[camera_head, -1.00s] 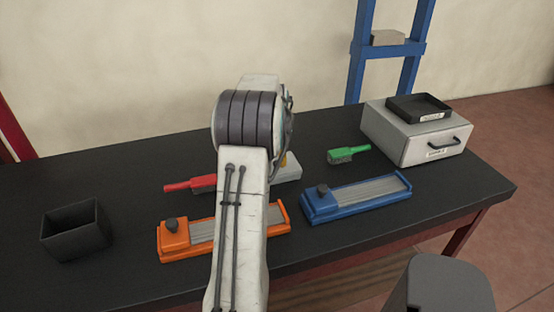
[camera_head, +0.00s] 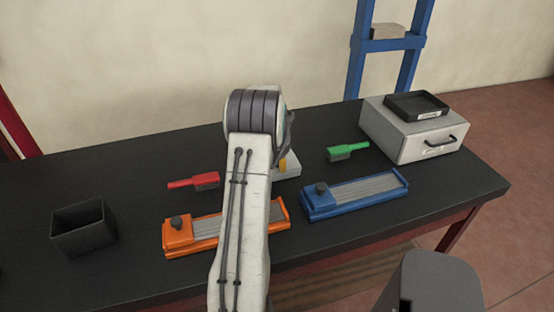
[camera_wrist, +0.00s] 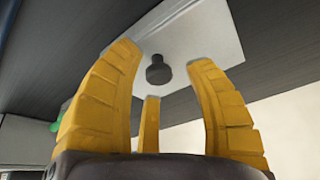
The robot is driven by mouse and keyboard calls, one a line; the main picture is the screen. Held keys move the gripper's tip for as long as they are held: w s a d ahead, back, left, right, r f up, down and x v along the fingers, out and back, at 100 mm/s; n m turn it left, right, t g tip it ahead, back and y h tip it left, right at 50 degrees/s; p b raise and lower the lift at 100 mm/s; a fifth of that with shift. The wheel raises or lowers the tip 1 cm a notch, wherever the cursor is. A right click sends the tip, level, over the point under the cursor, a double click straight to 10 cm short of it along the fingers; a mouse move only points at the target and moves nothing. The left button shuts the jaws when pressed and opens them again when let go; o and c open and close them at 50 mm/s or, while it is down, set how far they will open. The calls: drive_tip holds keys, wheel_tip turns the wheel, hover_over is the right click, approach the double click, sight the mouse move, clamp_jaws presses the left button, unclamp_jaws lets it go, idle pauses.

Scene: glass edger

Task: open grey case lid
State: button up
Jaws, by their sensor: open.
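The pale grey case (camera_head: 290,170) sits flat on the black table behind my arm, which hides most of it in the head view. In the wrist view its light lid (camera_wrist: 205,38) shows with a dark round knob (camera_wrist: 158,70). My gripper (camera_wrist: 163,58) is open, its yellow fingers spread to the left and right of the knob, with a third finger below it. The knob appears near the fingertips; I cannot tell whether any finger touches it. In the head view only a bit of yellow finger shows beside my arm. The lid looks closed.
A red brush (camera_head: 195,181), an orange holder (camera_head: 180,236), a blue holder (camera_head: 355,195) and a green brush (camera_head: 347,151) lie around the case. A black bin (camera_head: 83,229) stands left. A light drawer box (camera_head: 398,135) with a black tray (camera_head: 416,105) stands right.

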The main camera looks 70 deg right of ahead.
clamp_jaws()
idle(0.3)
idle(0.3)
